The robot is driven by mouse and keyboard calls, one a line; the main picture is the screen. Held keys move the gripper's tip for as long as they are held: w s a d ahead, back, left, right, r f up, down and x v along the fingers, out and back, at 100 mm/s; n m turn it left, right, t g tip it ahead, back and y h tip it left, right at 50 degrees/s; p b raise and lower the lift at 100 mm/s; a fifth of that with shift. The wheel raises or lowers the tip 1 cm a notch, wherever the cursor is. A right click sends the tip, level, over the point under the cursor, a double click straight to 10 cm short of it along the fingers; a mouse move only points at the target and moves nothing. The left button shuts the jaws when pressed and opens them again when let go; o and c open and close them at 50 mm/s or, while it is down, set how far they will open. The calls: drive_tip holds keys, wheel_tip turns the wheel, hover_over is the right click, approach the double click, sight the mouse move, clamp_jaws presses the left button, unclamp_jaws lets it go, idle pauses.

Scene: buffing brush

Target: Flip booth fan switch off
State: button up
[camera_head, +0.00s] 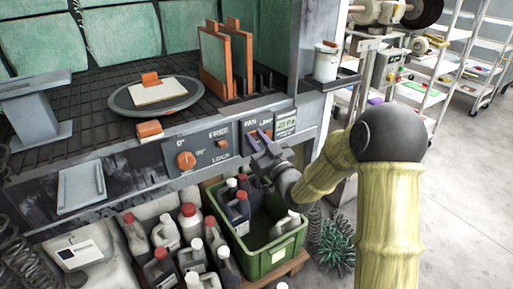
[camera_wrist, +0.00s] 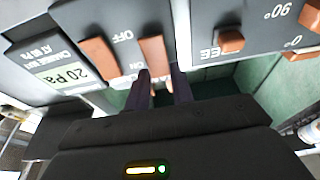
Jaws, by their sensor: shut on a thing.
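The booth's fan switch panel (camera_head: 252,143) is on the front rail, right of the knob panel, and my gripper partly covers it in the head view. In the wrist view, which is upside down, the orange fan switch lever (camera_wrist: 152,52) sits by the OFF and ON labels. My gripper (camera_head: 261,138) is at this panel. Its two dark fingertips (camera_wrist: 162,78) are at the ON end of the lever, shut on it. A second orange lever (camera_wrist: 97,58) is beside it, clear of the fingers.
A panel with an orange knob (camera_head: 186,160) and a FREE/LOCK lever (camera_head: 222,144) is just to the left. A green crate (camera_head: 268,262) with bottles stands below my gripper. A shelf with a white cup (camera_head: 326,64) juts out at right. The floor at right is clear.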

idle(0.4)
drive_tip(key=o, duration=1)
drive_tip(key=shift+b+v, duration=7.4)
drive_tip(key=shift+v, duration=1.35)
drive_tip(key=shift+w+f, duration=0.1)
drive_tip(key=shift+f, duration=0.05)
